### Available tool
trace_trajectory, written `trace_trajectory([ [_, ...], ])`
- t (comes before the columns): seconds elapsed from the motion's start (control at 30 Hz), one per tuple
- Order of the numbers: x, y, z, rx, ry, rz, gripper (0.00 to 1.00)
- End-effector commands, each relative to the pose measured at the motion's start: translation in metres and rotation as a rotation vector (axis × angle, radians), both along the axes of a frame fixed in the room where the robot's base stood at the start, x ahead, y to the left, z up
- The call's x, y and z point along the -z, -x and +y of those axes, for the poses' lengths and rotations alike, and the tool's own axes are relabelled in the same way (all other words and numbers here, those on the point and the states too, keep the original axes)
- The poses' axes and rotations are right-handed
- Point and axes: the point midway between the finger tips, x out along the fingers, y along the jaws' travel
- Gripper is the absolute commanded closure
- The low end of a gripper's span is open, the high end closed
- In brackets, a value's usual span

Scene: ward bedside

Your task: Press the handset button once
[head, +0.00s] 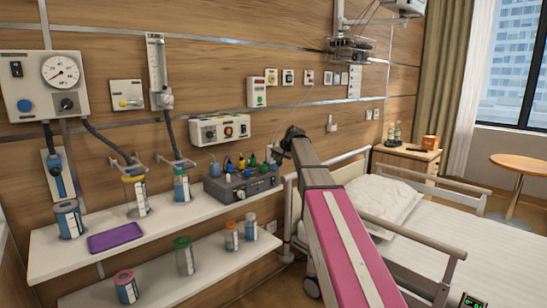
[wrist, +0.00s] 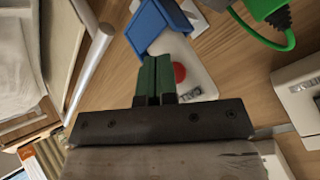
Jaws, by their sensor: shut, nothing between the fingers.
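The handset (wrist: 196,62), a pale casing with a round red button (wrist: 180,73), shows in the wrist view just beyond my fingers. My gripper (wrist: 162,60) has its two green fingers together and empty. The fingers overlap the left edge of the button in this view; I cannot tell whether they touch it. A blue piece (wrist: 150,22) sits at the handset's upper left. In the head view my dark gripper (head: 290,133) is near the wall, right of the shelf equipment, and I cannot make out the handset there.
A green plug and cable (wrist: 270,15) are close on the right in the wrist view. A grey box with coloured knobs (head: 240,185) stands on the upper shelf (head: 75,262). The bed (head: 450,235) is right of my arm.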

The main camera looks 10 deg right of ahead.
Motion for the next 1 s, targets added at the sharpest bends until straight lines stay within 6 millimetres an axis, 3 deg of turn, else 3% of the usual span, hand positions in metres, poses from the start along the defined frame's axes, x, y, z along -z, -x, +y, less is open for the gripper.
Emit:
trace_trajectory([
  [1.0,0.0000,-0.0075,0.0054,0.000,0.000,0.000,1.00],
])
